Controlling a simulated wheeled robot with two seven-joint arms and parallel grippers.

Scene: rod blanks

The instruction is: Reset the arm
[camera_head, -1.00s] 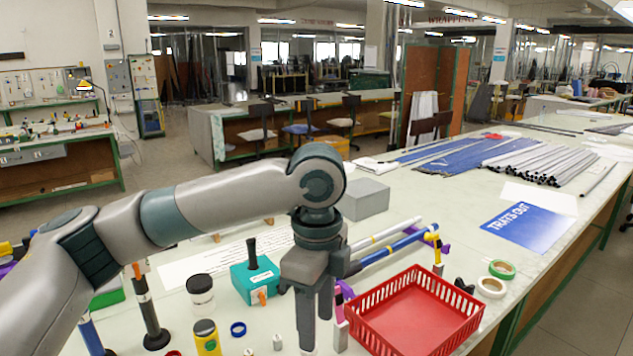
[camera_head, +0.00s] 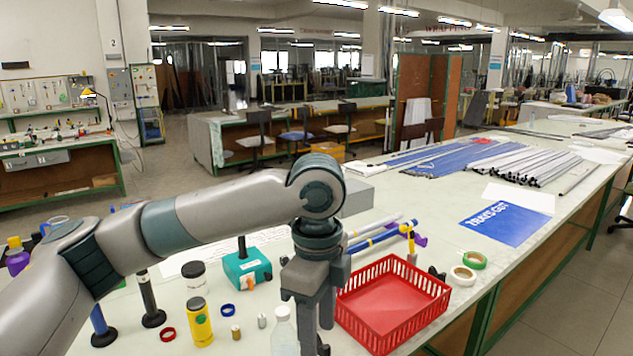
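My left arm comes in from the left and reaches over the table. Its gripper (camera_head: 312,322) points down just left of the red basket (camera_head: 392,303), near a clear bottle (camera_head: 284,332). Two fingers show with a gap between them and nothing visible in it, though the bottle stands close beside the fingers. The fingertips are near the bottom of the picture. My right gripper is not in view.
The red basket looks empty. Tape rolls (camera_head: 463,275) lie right of the basket.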

